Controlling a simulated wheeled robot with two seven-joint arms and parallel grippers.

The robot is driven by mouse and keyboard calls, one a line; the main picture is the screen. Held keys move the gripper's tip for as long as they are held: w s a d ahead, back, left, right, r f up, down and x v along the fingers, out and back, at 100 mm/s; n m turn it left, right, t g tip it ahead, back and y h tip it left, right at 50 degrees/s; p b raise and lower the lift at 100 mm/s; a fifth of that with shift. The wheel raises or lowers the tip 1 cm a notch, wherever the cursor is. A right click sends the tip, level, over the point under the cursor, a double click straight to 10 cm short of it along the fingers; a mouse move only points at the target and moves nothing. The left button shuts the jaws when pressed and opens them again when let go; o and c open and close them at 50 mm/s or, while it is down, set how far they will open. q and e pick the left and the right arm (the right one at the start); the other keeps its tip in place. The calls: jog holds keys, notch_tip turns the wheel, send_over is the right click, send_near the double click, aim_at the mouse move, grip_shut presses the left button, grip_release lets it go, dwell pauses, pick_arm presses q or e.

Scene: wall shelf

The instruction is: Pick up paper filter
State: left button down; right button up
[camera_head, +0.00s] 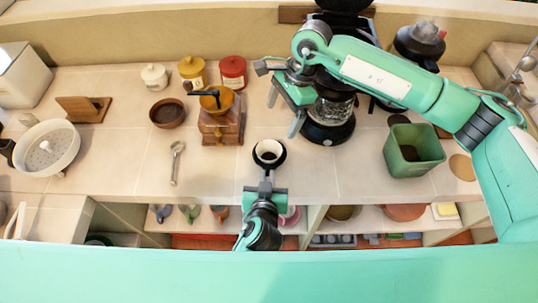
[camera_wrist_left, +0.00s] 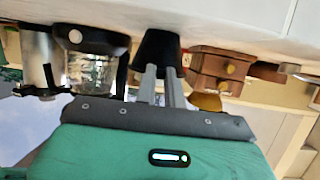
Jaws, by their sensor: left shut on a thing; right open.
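A black cone-shaped holder (camera_head: 283,157) is at the front middle of the counter in the head view. A white liner, which looks like the paper filter (camera_head: 268,146), sits inside it with something dark at its centre. My left gripper (camera_head: 265,180) is shut on the black holder from the front side. The left wrist view shows the black holder (camera_wrist_left: 157,48) at the tips of the left fingers (camera_wrist_left: 158,78); the white liner is hidden there. My right gripper (camera_head: 284,108) is open and empty, left of the coffee maker's glass carafe (camera_head: 331,108).
A wooden grinder (camera_head: 222,128) stands behind and left of the holder, with a brown bowl (camera_head: 167,113) and a spoon (camera_head: 176,163) farther left. A green bin (camera_head: 413,150) stands at right. Lower shelves hold cups and bowls.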

send_over(271, 144)
jog(key=s+d, duration=0.1)
jog(key=s, duration=0.1)
notch_tip(271, 144, down, 6)
jog(key=x, duration=0.5)
jog(key=shift+d+f, duration=0.15)
jog(key=shift+f, duration=0.2)
jog(key=shift+c, duration=0.5)
jog(key=c, duration=1.2)
notch_tip(271, 144, up, 10)
jog(key=shift+r, duration=0.1)
pick_arm(q)
jog(key=c, duration=1.4)
grip_release()
